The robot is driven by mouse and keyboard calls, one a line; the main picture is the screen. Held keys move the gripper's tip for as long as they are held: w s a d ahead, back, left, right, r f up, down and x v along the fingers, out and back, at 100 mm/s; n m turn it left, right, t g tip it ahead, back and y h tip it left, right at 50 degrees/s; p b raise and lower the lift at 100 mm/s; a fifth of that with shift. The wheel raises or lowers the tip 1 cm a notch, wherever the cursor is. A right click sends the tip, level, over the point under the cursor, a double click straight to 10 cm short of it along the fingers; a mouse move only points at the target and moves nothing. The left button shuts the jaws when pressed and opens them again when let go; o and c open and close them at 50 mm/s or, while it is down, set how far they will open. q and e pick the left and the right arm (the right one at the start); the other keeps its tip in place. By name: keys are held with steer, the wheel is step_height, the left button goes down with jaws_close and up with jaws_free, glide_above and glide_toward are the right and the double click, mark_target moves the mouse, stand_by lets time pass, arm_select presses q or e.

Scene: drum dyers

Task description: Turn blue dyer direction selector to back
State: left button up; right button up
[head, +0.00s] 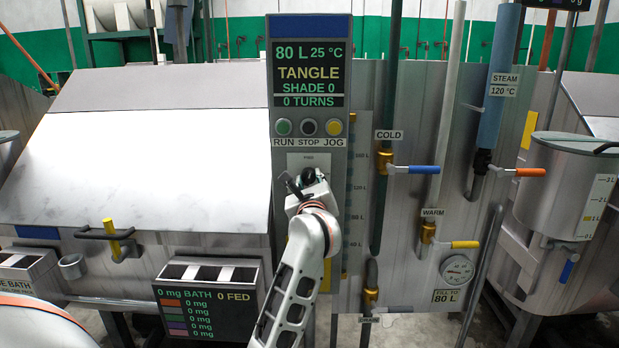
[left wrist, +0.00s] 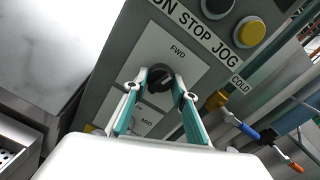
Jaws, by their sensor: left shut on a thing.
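The blue dyer's direction selector is a small black knob (left wrist: 160,79) on a pale plate (left wrist: 150,52) below the RUN, STOP and JOG buttons. My left gripper (left wrist: 158,80) is shut on the knob, with one teal finger on each side. In the head view my left gripper (head: 308,180) covers most of the plate (head: 309,160) and the knob. I cannot tell exactly which way the knob points. My right gripper is not in view.
The green RUN button (head: 283,127), black STOP button (head: 308,127) and yellow JOG button (head: 333,127) sit just above. The display (head: 308,74) reads TANGLE and 0 TURNS. Pipes with a blue cold handle (head: 424,169) and yellow warm handle (head: 465,244) stand to the right.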

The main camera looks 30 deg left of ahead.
arm_select(q)
steer(key=m+p, duration=0.3)
steer(key=m, duration=0.1)
steer(key=shift+a+m, duration=0.1)
steer(key=shift+m, duration=0.3)
steer(key=shift+m+p, duration=0.45)
steer(key=shift+m, duration=0.05)
steer(key=shift+m+t+p, duration=0.3)
steer(key=shift+m+p, duration=0.05)
steer(key=shift+m, duration=1.05)
steer(key=shift+s+m, duration=0.1)
steer(key=shift+m, duration=0.8)
steer(key=m, duration=0.4)
steer(key=shift+a+m+h, duration=0.1)
steer(key=shift+m+h, duration=0.2)
steer(key=shift+m, duration=0.1)
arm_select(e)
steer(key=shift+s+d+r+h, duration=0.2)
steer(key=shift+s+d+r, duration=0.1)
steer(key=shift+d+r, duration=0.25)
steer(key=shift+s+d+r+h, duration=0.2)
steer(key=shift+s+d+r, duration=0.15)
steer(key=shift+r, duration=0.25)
arm_select(q)
steer(key=shift+m, duration=0.3)
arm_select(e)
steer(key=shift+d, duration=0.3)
